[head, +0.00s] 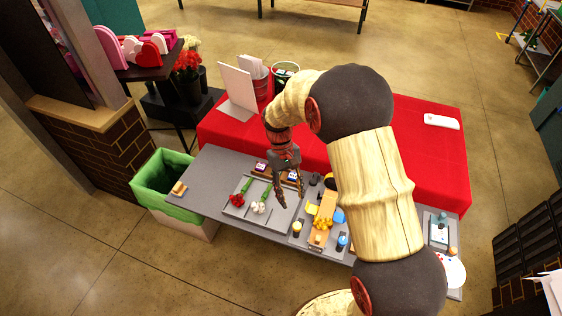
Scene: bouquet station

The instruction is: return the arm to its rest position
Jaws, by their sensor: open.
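My arm rises from the bottom of the head view, bends over the table and reaches left. My gripper (278,190) hangs above the grey table (213,163), over the right part of the grey tray (284,215). Its fingers point down and are apart, with nothing seen between them. A red flower (237,199) and a white flower (259,207), both with green stems, lie on the tray left of the gripper. My arm hides part of the table's right side.
A red-covered table (225,133) stands behind, with a white card (237,88) and buckets (286,70). A green-lined bin (160,175) stands left. Small bottles (342,241) stand near the front edge. A white plate (451,273) lies at the right. The floor in front is clear.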

